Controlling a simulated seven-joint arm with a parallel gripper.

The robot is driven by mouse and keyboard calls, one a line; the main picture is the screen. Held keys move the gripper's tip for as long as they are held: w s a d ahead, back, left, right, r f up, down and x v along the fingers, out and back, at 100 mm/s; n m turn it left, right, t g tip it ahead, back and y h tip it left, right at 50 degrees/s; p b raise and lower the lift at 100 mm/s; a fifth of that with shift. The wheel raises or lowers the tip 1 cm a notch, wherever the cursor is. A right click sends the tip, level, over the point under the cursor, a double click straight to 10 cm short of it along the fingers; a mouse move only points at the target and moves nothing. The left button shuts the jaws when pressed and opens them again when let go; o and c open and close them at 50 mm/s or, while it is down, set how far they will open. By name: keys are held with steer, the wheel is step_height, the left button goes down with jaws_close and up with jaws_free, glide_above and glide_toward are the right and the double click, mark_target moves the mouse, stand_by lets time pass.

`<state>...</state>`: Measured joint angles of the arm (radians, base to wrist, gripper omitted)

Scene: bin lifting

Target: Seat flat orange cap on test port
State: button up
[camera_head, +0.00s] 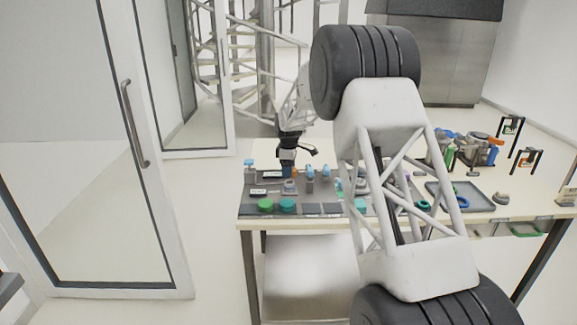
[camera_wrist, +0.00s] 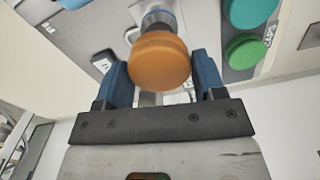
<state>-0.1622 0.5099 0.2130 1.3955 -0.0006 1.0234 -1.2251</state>
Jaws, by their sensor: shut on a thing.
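The flat orange cap (camera_wrist: 160,62) is a round disc between the two blue fingers of my gripper (camera_wrist: 162,72) in the wrist view. The fingers press on its sides, so my gripper is shut on it. A grey and blue cylindrical fitting (camera_wrist: 160,17), which looks like the test port, shows just beyond the cap. I cannot tell whether the cap touches it. In the head view, my gripper (camera_head: 287,168) is low over the left part of the work table, with the cap too small to make out clearly.
Green and teal round caps (camera_wrist: 245,50) lie on the grey panel nearby. In the head view, several fittings stand on the table (camera_head: 480,213). A dark tray (camera_head: 470,190) and a cluttered assembly (camera_head: 465,150) are to the right. My arm hides the table's middle.

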mark_target(288, 182)
steer(key=shift+f, duration=1.35)
steer(key=shift+f, duration=1.05)
stand_by(2.3)
steer(key=o, duration=1.1)
steer(key=shift+r, duration=0.1)
steer(key=shift+r, duration=3.9)
